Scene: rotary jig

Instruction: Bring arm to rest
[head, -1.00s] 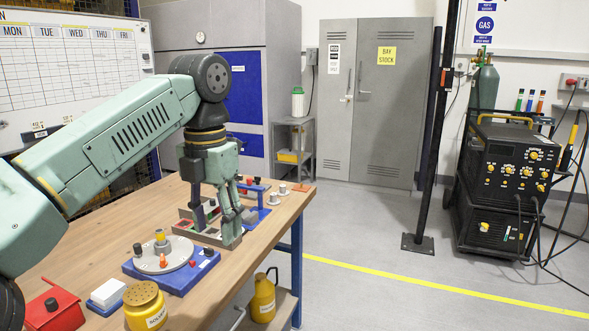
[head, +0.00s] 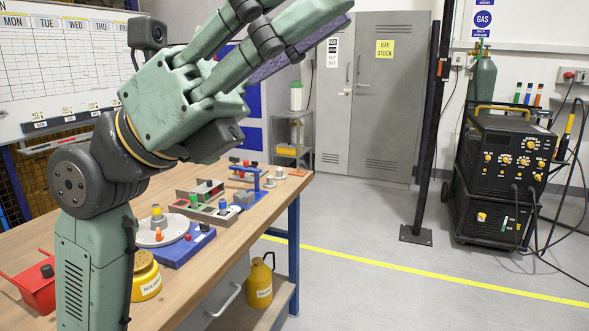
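My gripper (head: 292,12) is raised high over the bench, pointing up and to the right. Its two fingers are spread apart with a gap between them, and I see nothing held there; the tips reach or pass the top edge of the view. My forearm stands upright at the left, with the wrist bent above it. The rotary jig, a grey disc (head: 176,229) on a blue base (head: 199,246), sits on the wooden bench below. A yellow-and-grey part (head: 157,217) and a small orange peg (head: 158,235) stand on the disc.
Behind the jig are a grey tray (head: 217,211) with a green part and a blue stand (head: 256,184). A red bin (head: 34,288) and a yellow solvent pot (head: 147,277) flank my forearm. A yellow can (head: 260,282) stands on the lower shelf.

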